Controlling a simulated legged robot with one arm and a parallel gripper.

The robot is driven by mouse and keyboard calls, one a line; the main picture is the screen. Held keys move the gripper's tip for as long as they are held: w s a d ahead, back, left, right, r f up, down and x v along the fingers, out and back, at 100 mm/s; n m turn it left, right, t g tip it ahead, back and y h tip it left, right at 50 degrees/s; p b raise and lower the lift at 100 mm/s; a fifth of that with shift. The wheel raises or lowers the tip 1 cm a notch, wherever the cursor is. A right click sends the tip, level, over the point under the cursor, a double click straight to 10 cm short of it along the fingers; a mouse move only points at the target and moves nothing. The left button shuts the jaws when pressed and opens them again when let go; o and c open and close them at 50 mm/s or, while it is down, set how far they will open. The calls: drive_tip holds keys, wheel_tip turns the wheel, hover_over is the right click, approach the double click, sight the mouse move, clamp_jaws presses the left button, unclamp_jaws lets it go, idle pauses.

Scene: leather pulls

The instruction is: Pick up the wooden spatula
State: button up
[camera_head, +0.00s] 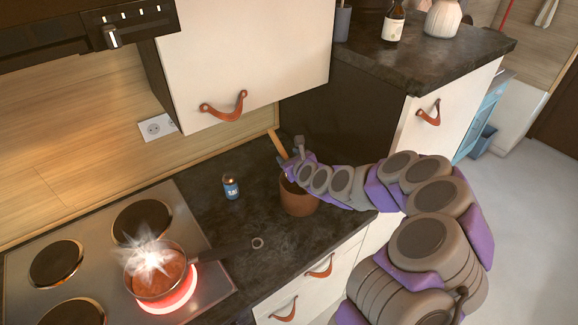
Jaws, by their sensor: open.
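The wooden spatula (277,144) stands tilted in a brown pot (298,203) on the dark countertop, its upper end leaning up and left. The lower part of the spatula is hidden by my gripper and the pot's wall. My gripper (290,156) is open at the spatula's shaft, just above the pot's rim. I cannot tell whether the shaft lies between the fingers or beside them. My arm reaches in from the right and covers part of the pot's rim.
A small blue can (231,188) and a ring-shaped item (257,243) are on the countertop (225,222). A steaming pan (155,272) sits on a glowing burner at left. A white cabinet (245,55) hangs above. A raised counter (420,62) with bottles stands behind right.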

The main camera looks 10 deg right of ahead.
sight(281, 152)
drive_tip(key=shift+a+b+x, duration=0.2)
drive_tip(key=shift+b+x, duration=0.2)
drive_tip(key=shift+x, duration=1.1)
drive_tip(key=shift+a+b+x, duration=0.25)
drive_tip(key=shift+b+x, duration=0.15)
drive_tip(key=shift+x, duration=1.15)
drive_tip(key=shift+r, duration=0.15)
drive_tip(key=shift+d, duration=0.1)
clamp_jaws()
